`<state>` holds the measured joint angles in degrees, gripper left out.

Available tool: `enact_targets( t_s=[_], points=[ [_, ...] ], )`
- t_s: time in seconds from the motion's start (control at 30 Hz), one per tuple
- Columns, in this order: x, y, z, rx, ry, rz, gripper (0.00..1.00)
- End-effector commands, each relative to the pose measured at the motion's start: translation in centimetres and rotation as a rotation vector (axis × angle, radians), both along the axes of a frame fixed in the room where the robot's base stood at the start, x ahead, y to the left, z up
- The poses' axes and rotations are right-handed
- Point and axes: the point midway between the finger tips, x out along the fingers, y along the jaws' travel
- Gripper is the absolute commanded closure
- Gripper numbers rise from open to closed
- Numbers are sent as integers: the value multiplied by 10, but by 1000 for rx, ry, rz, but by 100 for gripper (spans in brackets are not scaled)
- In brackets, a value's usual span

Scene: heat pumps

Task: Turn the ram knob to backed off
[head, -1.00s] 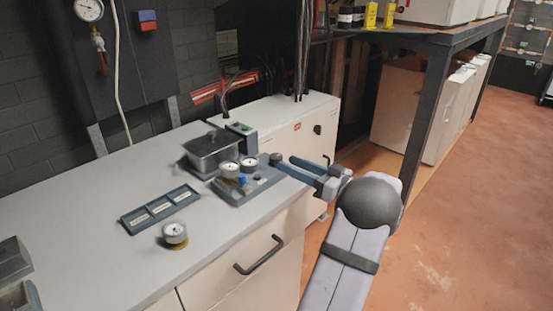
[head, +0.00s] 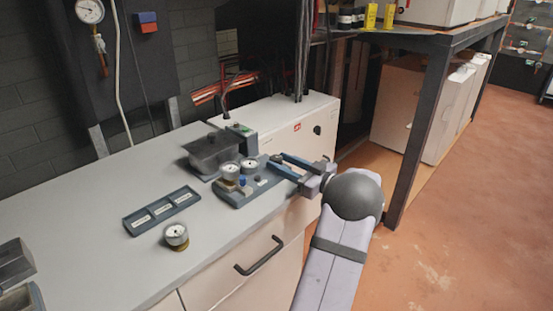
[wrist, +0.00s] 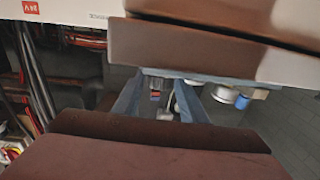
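A blue-grey test block (head: 259,186) lies on the bench near its right edge. Two round gauges stand on it, the front one (head: 229,171) and the back one (head: 249,165), with a small blue knob (head: 242,181) beside them. A dark knob-like part shows at the block's right end, close to my fingertips; I cannot be sure it is the ram knob or read its setting. My gripper (head: 274,160) is open, its fingers spread and reaching over the block's right end. In the wrist view, the fingers (wrist: 160,100) frame small parts of the block; contact is unclear.
A dark lidded box (head: 212,152) stands behind the block. A labelled tray (head: 161,210) and a loose gauge (head: 176,235) lie to the left. A white cabinet (head: 290,118) stands behind; the bench front has a drawer handle (head: 259,256).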

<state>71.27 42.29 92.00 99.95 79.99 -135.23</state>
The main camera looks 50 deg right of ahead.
Motion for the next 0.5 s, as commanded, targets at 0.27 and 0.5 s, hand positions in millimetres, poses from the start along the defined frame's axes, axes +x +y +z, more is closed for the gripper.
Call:
enact_targets(
  t_s=[0.27, 0.5],
  points=[
    [22, 2, 0, 0, 0, 0, 62],
    [23, 2, 0, 1, 0, 0, 62]
  ],
)
